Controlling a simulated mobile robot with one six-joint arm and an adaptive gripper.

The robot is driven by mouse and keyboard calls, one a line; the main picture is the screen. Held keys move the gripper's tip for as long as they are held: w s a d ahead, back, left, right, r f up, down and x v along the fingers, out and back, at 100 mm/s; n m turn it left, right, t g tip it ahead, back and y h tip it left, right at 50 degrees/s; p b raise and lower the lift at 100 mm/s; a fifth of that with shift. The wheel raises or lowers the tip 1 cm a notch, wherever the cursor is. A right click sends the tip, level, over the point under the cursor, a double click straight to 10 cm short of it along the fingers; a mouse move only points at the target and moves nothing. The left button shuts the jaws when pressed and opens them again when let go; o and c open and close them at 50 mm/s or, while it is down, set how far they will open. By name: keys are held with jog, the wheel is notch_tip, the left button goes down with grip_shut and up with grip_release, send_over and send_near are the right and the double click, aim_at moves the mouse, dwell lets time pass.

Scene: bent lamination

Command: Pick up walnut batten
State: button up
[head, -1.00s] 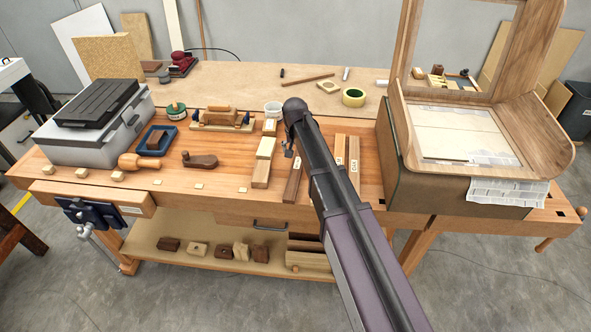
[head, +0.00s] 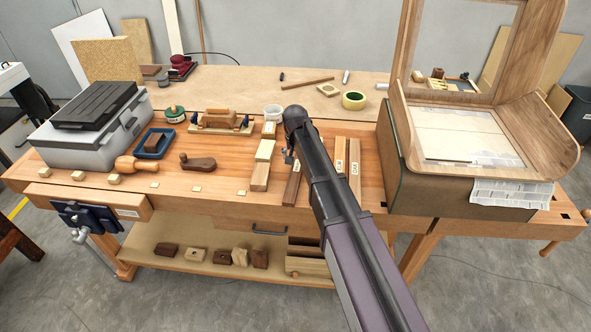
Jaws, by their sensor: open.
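A small part of my gripper (head: 288,157) shows below the arm's far end, over or near the batten's far end. It is open with nothing seen in it. I cannot tell whether it touches the batten.
Pale wood pieces (head: 261,176) lie left of the dark batten. Labelled lighter battens (head: 354,172) lie right of my arm. A large curved wooden form (head: 470,130) stands at the right.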

aim_at(297, 166)
jog(key=shift+w+d+f+b, duration=0.1)
jog(key=shift+w+f+b, duration=0.15)
jog(key=shift+f+b, duration=0.75)
jog(key=shift+w+f+b, duration=0.2)
jog(key=shift+f+b, duration=0.65)
jog(key=shift+f, duration=0.25)
grip_shut()
